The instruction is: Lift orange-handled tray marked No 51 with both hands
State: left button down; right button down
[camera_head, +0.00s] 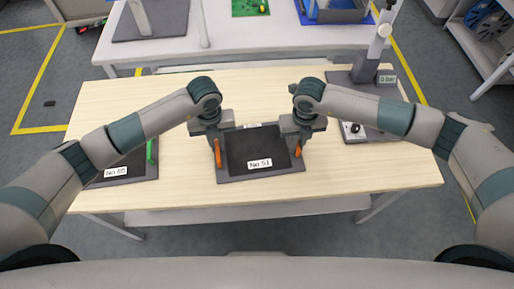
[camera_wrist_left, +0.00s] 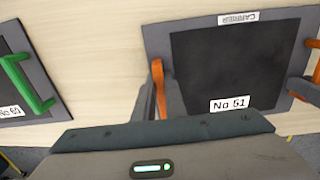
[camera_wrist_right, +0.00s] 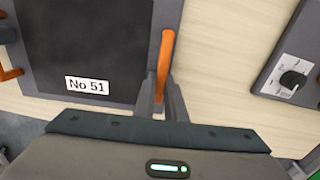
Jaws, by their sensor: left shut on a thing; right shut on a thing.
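The dark tray marked No 51 (camera_head: 257,150) lies on the wooden table, with an orange handle on each side. Its label shows in the left wrist view (camera_wrist_left: 230,104) and the right wrist view (camera_wrist_right: 87,85). My left gripper (camera_head: 216,140) is shut on the left orange handle (camera_head: 218,153); that handle also shows in the left wrist view (camera_wrist_left: 158,75). My right gripper (camera_head: 297,135) is shut on the right orange handle (camera_head: 299,147), also seen in the right wrist view (camera_wrist_right: 165,65). Whether the tray touches the table is hard to tell.
A second dark tray with a green handle (camera_head: 150,151) lies to the left, partly behind my left arm. A grey device with a dial (camera_head: 352,128) and a column (camera_head: 369,55) stand at the right. Bare table (camera_head: 330,190) lies in front. A white table (camera_head: 260,40) is behind.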

pick_arm(q)
jog(key=shift+r, duration=0.2)
pick_arm(e)
jog(key=shift+r, duration=0.25)
